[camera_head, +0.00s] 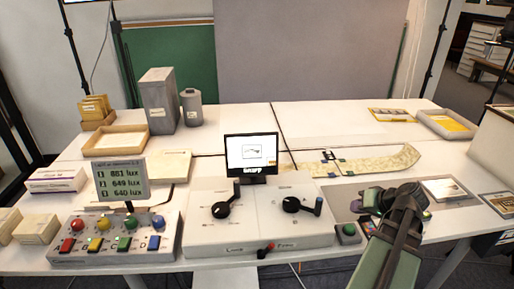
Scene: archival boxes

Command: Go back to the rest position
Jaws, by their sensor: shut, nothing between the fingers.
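My gripper (370,202) is at the lower right, at the end of my green and dark arm. It is over the grey mat right of the control console and holds nothing. Its fingertips are small and partly hidden by the wrist. I cannot tell the exact gap between the gripper and the table.
A console with two black levers (262,219) and a small monitor (251,154) stands in the middle. A button panel (112,237) is at the left. A long map strip (380,163) lies behind my gripper. The back right centre is clear.

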